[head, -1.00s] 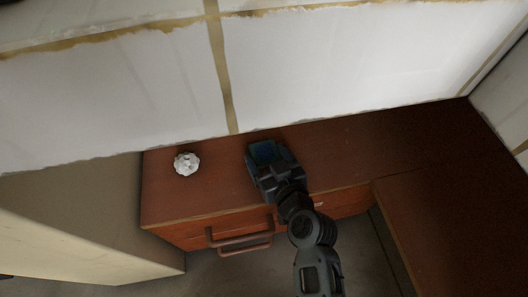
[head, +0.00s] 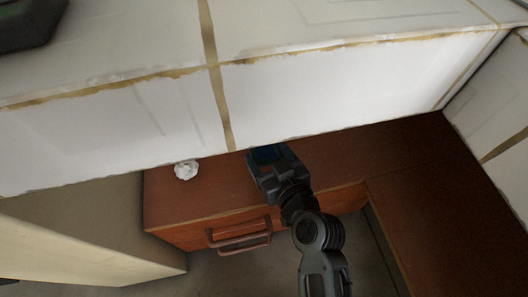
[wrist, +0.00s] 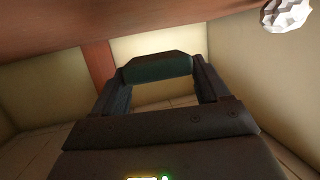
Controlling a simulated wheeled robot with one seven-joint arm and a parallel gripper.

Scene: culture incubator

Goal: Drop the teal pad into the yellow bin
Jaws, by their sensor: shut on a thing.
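The teal pad (head: 266,153) is at the tip of my gripper (head: 268,160), over the brown wooden desk, and looks dark blue-teal in the head view. In the wrist view the pad (wrist: 157,67) is a dark teal bar spanning the fingertips of my gripper (wrist: 158,84), which is shut on it. The head view does not show clearly whether the pad clears the desk top. I cannot make out a yellow bin in either view.
A white crumpled-looking object (head: 186,170) lies on the desk (head: 220,190) left of my gripper. A white tiled ledge (head: 340,95) overhangs behind. Drawer handles (head: 240,234) stick out in front. A cream panel (head: 80,235) stands at left, and a dark object (head: 30,22) sits on the ledge.

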